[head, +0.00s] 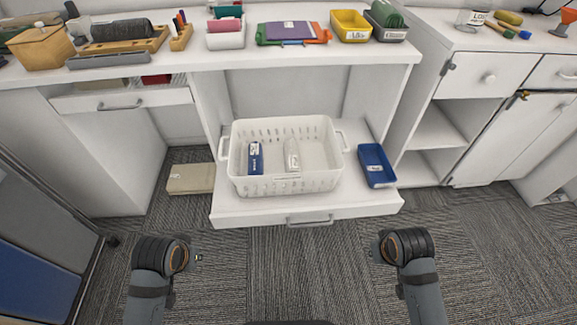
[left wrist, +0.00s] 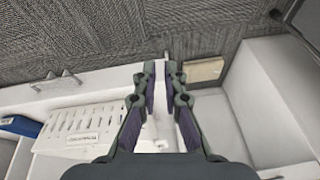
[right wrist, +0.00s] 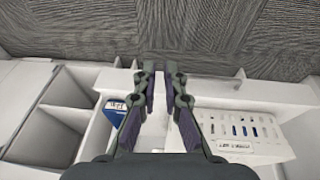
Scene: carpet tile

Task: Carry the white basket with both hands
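The white basket (head: 310,184) stands upright on a low pulled-out white drawer (head: 362,204). It has slotted walls and a loop handle on each side, a left handle (head: 224,147) and a right handle (head: 343,140). A blue-and-white item (head: 255,160) and a pale bottle (head: 292,154) are inside. My left gripper (head: 198,258) is in front of the drawer, apart from the basket; its fingertips show a gap in the left wrist view (left wrist: 161,70). My right gripper (head: 375,251) is in front on the right, also apart, with empty, spaced fingers in the right wrist view (right wrist: 159,70).
A blue tray (head: 377,166) lies on the drawer right of the basket. A beige box (head: 191,179) is on the floor left of the drawer. The counter (head: 205,59) above holds several trays and stationery. Carpet (head: 285,275) in front is clear.

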